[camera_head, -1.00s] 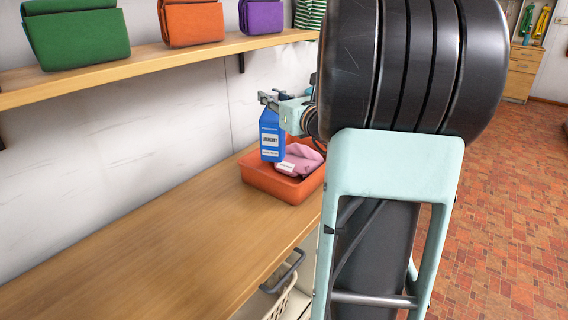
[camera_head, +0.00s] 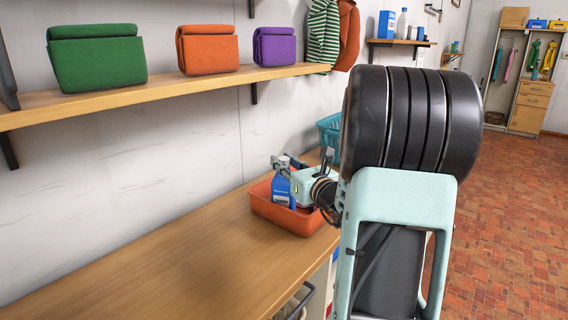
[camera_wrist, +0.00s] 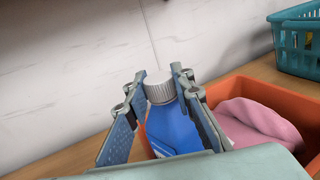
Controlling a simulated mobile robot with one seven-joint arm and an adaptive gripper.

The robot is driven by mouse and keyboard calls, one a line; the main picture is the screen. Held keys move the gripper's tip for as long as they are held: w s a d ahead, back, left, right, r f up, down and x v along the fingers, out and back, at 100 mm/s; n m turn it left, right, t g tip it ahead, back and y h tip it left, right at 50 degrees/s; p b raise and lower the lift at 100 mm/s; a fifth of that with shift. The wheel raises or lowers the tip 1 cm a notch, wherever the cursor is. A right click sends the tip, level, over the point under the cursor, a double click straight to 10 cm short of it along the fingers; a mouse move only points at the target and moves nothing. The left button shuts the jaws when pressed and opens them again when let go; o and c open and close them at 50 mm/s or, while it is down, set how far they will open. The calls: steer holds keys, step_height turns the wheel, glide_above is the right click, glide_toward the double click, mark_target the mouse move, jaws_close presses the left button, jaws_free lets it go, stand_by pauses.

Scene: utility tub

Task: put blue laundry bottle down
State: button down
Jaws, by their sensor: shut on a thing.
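The blue laundry bottle (camera_head: 282,190) has a white label and a grey-white ribbed cap. It also shows in the wrist view (camera_wrist: 172,132), between the two fingers. My gripper (camera_head: 284,165) is shut on it near its top. The bottle is at the orange tub (camera_head: 275,215), over or inside its left part; whether its base touches the tub floor is hidden. In the wrist view, a pink cloth (camera_wrist: 258,122) lies in the tub to the right of the bottle.
A teal basket (camera_head: 328,132) stands behind the tub on the wooden counter (camera_head: 150,265). The counter left of the tub is clear. A wall shelf (camera_head: 190,88) above holds green, orange and purple folded bundles.

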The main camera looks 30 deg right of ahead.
steer(key=c, duration=2.1)
jaws_free()
steer(key=shift+f, duration=0.15)
steer(key=o, duration=0.4)
steer(key=shift+r, duration=0.25)
steer(key=s, duration=0.8)
steer(key=s+p, duration=0.1)
steer(key=s, duration=0.3)
steer(key=shift+a+f, duration=0.1)
steer(key=shift+a, duration=0.25)
